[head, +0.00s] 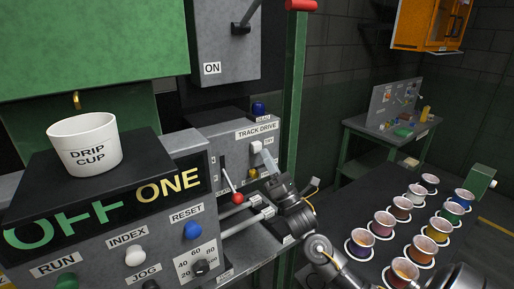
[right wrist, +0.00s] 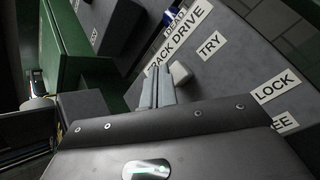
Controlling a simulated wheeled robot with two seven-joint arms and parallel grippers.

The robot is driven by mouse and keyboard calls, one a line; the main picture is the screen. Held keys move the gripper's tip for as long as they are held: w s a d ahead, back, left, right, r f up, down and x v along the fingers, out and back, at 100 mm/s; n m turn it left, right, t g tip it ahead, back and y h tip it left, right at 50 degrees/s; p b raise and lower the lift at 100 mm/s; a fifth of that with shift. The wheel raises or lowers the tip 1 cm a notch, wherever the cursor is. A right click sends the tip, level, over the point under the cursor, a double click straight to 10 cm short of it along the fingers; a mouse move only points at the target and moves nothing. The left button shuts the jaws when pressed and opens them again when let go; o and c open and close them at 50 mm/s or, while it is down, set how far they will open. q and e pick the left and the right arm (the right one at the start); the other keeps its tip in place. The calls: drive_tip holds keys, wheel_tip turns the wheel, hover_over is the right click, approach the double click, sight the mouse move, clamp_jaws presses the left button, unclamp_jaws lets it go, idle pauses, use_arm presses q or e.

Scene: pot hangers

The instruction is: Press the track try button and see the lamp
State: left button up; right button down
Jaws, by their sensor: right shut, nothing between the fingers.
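The grey track drive box (head: 215,143) stands in the middle of the head view, with a TRACK DRIVE label. Its pale try button (head: 256,147) sits below that label; in the right wrist view the button (right wrist: 181,72) is beside the TRY label (right wrist: 210,45). The dark blue lamp (head: 258,109) is on top by the DEAD label and shows no clear glow. My right gripper (head: 268,160) is shut and empty just in front of the button. In the right wrist view its fingertips (right wrist: 160,72) are close beside the button; I cannot tell whether they touch. My left gripper is out of view.
A red-knobbed lever (head: 237,198) stands left of my right gripper. A green post (head: 294,90) rises just right of the box. A console with a drip cup (head: 85,145) is at left. Several coloured cups (head: 401,207) stand on a dark surface at right.

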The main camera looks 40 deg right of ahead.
drive_tip(key=shift+w, duration=0.2)
idle(0.4)
drive_tip(key=shift+w, duration=0.3)
drive_tip(key=shift+w+b, duration=0.35)
drive_tip(key=shift+w, duration=0.05)
idle(0.6)
drive_tip(key=shift+s, duration=0.95)
drive_tip(key=s+p, duration=0.1)
drive_tip(key=s, duration=0.5)
